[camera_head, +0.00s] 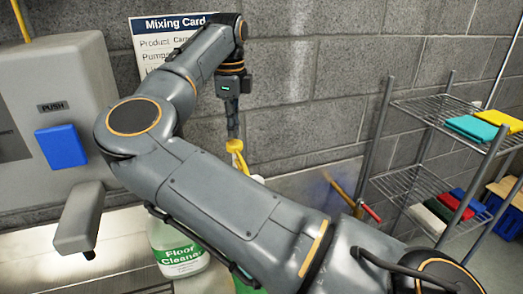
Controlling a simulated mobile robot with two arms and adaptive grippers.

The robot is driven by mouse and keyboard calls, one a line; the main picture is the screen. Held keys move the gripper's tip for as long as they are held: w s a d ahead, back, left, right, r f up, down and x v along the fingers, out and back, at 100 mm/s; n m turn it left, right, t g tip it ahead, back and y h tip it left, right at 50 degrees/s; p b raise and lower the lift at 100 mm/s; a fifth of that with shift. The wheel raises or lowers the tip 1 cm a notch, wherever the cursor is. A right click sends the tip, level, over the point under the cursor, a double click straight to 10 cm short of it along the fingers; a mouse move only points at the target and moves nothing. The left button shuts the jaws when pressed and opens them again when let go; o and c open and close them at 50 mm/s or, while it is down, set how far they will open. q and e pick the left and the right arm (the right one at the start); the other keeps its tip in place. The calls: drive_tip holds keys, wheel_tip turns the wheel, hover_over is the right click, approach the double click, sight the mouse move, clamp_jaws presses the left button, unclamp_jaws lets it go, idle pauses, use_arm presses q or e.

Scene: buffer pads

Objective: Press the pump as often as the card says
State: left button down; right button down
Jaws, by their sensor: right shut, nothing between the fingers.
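The Mixing Card (150,47) is on the wall at the top left; my right arm hides much of it, and the pump count cannot be read. My right gripper (233,132) points down, shut and empty, right above a yellow pump head (237,147). The fingertips are at or just over its top; I cannot tell if they touch. The pump's bottle is mostly hidden behind my right arm. A white bottle with a green Floor Cleaner label (180,255) stands to the left, its top also hidden by the arm. My left gripper is out of view.
A grey wall dispenser (75,80) with a blue PUSH button (61,146) and a grey spout (80,218) is at the left, over a metal counter (40,270). A grey block wall is behind.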

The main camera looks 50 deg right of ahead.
sight(234, 143)
drive_tip(key=shift+f, duration=0.15)
idle(0.5)
drive_tip(key=shift+f+b, duration=2.1)
drive_tip(key=shift+f, duration=0.25)
drive_tip(key=shift+r+p, duration=1.35)
drive_tip(key=shift+r, duration=1.15)
drive_tip(key=shift+r+p, duration=1.6)
drive_tip(key=shift+r, duration=0.95)
drive_tip(key=shift+f, duration=0.1)
